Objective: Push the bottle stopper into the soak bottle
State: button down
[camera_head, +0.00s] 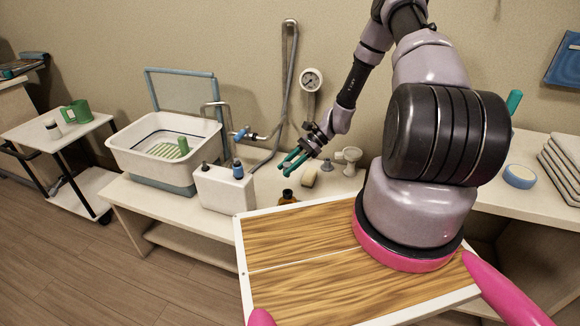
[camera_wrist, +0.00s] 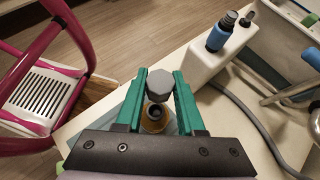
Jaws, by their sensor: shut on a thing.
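My gripper (camera_head: 292,161) has teal fingers and hangs over the front part of the bench. In the wrist view my gripper (camera_wrist: 160,78) is shut on a grey, faceted stopper (camera_wrist: 160,84) held between the fingertips. The amber soak bottle (camera_head: 288,196) stands upright below my gripper, partly hidden by the wooden top in front. In the wrist view the soak bottle (camera_wrist: 153,118) shows its dark, open mouth between the fingers. The stopper is apart from the mouth and appears offset from it in that view. The stopper is too small to make out in the head view.
A white box (camera_head: 224,188) with a blue-capped bottle stands left of the soak bottle. A tan block (camera_head: 309,177), a small grey cone (camera_head: 327,165) and a white fitting (camera_head: 348,158) are to the right. A white basin (camera_head: 165,150) is further left. A hose crosses the bench.

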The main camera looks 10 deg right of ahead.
jog(key=shift+f, duration=3.05)
jog(key=shift+f, duration=1.75)
jog(key=shift+c, duration=0.5)
grip_release()
jog(key=shift+w+d+r, duration=0.15)
jog(key=shift+d+r, duration=0.1)
jog(key=shift+d, duration=0.1)
jog(key=shift+v, duration=1.85)
